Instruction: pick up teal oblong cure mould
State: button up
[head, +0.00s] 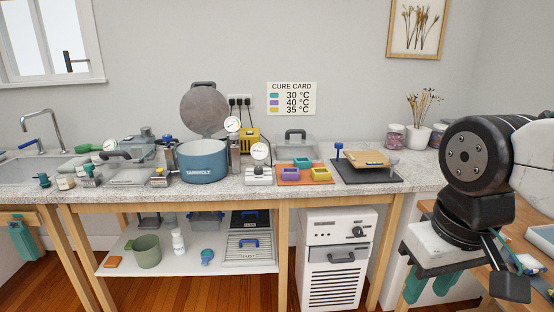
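A small teal mould (303,162) sits at the back of an orange mat (289,182) on the speckled counter. A purple mould (287,173) and a yellow mould (321,174) stand in front of it on the same mat, to its left and right. Its oblong shape is hard to make out at this size. My arm fills the right side of the view, with dark parts of my gripper (506,272) low at the right, far from the mat. Whether its fingers are open or shut does not show.
A blue pot (203,161) with its round lid raised, a dial gauge (260,160) and a clear-lidded box (295,147) stand near the mat. A dark board (366,174) lies to its right. A white cabinet (336,251) stands below. The counter's front edge is mostly clear.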

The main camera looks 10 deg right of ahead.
aim_at(303, 163)
jog(key=z, duration=0.1)
jog(key=i, duration=2.2)
jog(key=z, duration=0.1)
